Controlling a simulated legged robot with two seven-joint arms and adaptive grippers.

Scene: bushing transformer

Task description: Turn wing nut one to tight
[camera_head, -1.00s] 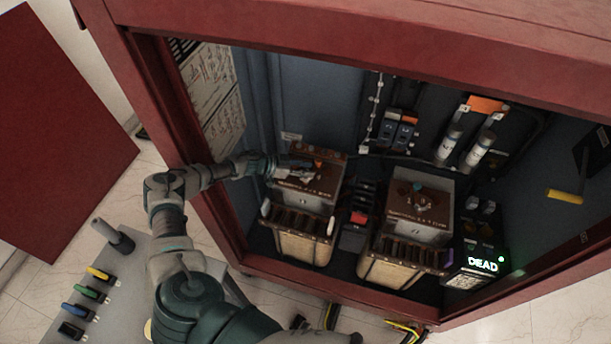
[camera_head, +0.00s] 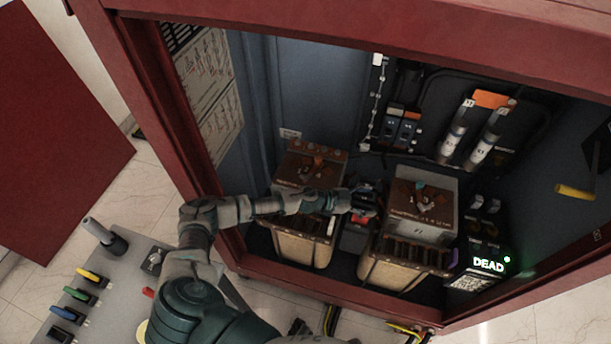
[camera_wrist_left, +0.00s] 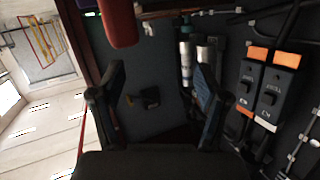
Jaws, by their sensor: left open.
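Two transformers stand side by side in the red cabinet, the left transformer (camera_head: 300,248) and the right transformer (camera_head: 425,215). Each has a brown top plate with small fittings, the left plate's fittings (camera_head: 316,162) and the right plate's fittings (camera_head: 420,190). The fittings are too small to tell which is wing nut one. My left gripper (camera_head: 364,200) is between the two transformers, left of the right plate. My forearm crosses in front of the left transformer and hides part of it. The left wrist view shows the gripper (camera_wrist_left: 155,95) open, with nothing between its fingers.
Two white cylinders (camera_head: 468,135) and small breakers (camera_head: 401,128) are on the back wall. A lit "DEAD" display (camera_head: 487,264) stands at right. The cabinet's red frame (camera_head: 350,45) borders the opening. A grey panel with coloured levers (camera_head: 80,290) is at lower left.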

